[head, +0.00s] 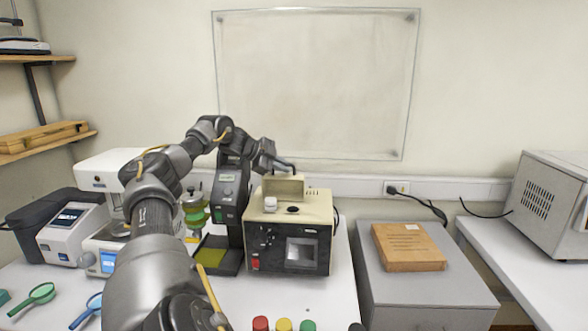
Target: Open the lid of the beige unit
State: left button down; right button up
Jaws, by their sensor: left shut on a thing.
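The beige unit (319,213) stands on the white bench near the middle of the head view. It has a black front with a small screen. Its beige lid (283,187) stands up at the back of its top. A dark round opening and a white round part (270,203) show on the top in front of the lid. My left gripper (288,168) is at the lid's upper edge and shut on it; the fingers are small and partly hidden by the wrist. My right gripper is out of view.
A dark grey instrument (228,195) stands directly left of the unit, close to my left arm. Red, yellow and green caps (284,325) sit in front. A cardboard box (408,247) lies on a grey cabinet to the right. Open bench lies before the unit.

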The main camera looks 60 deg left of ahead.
pick_arm(q)
jog(key=shift+w+a, duration=0.2)
jog(key=shift+a, duration=0.15)
dwell(0.3)
jog(key=c, duration=1.8)
grip_release()
jog(key=shift+s+a+r+b, duration=0.1)
jog(key=shift+s+r+b, duration=0.1)
jog(key=shift+s+b, duration=0.4)
jog(key=shift+s+r+b, duration=0.15)
jog(key=shift+s+b, duration=0.25)
jog(key=shift+b, duration=0.25)
jog(key=b+v, duration=0.2)
jog(key=v, duration=0.6)
jog(key=shift+s+r+b, duration=0.1)
jog(key=shift+r+b, duration=0.2)
jog(key=shift+r, duration=0.05)
